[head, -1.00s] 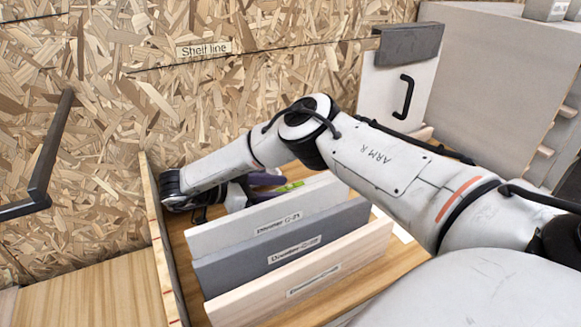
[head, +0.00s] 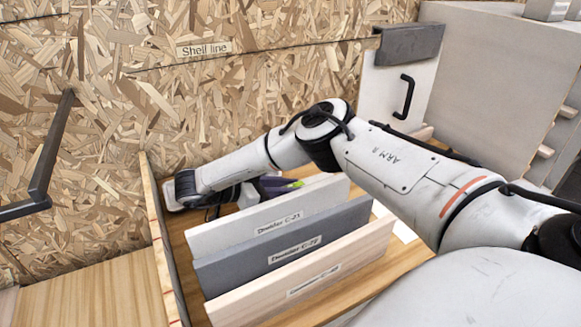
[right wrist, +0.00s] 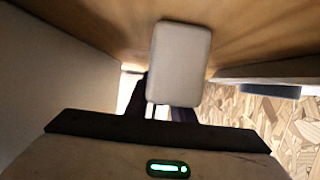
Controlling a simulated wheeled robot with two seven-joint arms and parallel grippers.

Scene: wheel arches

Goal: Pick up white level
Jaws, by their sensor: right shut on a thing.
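The white level (right wrist: 180,65) shows in the right wrist view as a pale block with rounded corners, seen close to end-on. My right gripper (head: 232,198) is shut on it, and its dark fingers show partly behind the block in the right wrist view. In the head view, a small pale part of the level (head: 248,194) shows behind the white divider, beside the gripper. The divider and my arm hide the rest of it. My left gripper is not in view.
White (head: 275,222), grey (head: 300,240) and light wood (head: 320,280) dividers stand upright in front of my right gripper. A purple thing with green (head: 277,187) lies behind the white one. A thin wooden side wall (head: 158,240) and the chipboard wall (head: 110,120) are close by.

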